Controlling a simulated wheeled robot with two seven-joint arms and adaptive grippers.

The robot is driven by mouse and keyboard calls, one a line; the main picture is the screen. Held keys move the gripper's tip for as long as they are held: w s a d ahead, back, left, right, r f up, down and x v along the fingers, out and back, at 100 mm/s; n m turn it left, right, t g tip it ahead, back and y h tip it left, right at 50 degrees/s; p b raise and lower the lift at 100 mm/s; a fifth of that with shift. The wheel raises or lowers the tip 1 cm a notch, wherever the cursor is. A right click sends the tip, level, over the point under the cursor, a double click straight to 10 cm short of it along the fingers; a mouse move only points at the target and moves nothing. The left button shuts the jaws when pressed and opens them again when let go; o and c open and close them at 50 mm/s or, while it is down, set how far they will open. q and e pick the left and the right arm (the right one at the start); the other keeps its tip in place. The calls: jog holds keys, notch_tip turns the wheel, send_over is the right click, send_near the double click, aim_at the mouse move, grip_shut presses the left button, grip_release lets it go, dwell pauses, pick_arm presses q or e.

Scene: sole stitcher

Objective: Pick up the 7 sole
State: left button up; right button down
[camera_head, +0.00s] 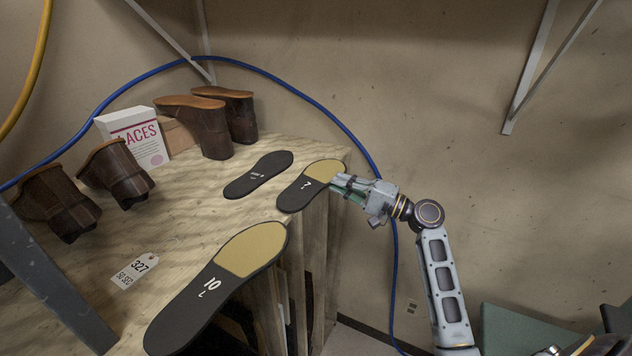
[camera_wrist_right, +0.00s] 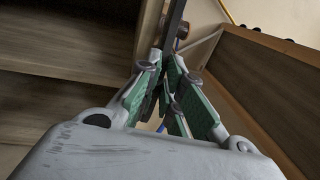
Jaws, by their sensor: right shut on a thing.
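The 7 sole (camera_head: 298,190), black with a tan heel patch and a white 7, is at the right end of the wooden table, by its edge. My right gripper (camera_head: 338,184) is shut on the edge of its tan end, coming in from the right. In the right wrist view the green-padded fingers (camera_wrist_right: 168,100) close around a thin dark edge (camera_wrist_right: 174,35). I cannot tell whether the sole is lifted off the table. My left gripper is not in view.
A larger sole marked 10 L (camera_head: 205,295) overhangs the table front. A smaller black sole (camera_head: 258,174) lies just left of the 7 sole. Boots (camera_head: 205,125), a LACES box (camera_head: 135,135) and a 327 tag (camera_head: 135,270) are on the table (camera_head: 185,215). A blue cable (camera_head: 300,93) runs behind.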

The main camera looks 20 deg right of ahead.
jog(key=shift+s+d+r+p, duration=0.3)
jog(key=shift+s+r+p, duration=0.05)
jog(key=shift+r, duration=0.35)
jog(key=shift+s+d+r+p, duration=0.3)
jog(key=shift+s+r+p, duration=0.05)
jog(key=shift+r, duration=0.35)
jog(key=r+b+v, duration=0.1)
jog(key=b+v, duration=0.1)
jog(key=v, duration=0.8)
jog(key=shift+s+d+r, duration=0.25)
jog(key=shift+d+r, duration=0.1)
jog(key=shift+r, duration=0.25)
jog(key=shift+d, duration=0.1)
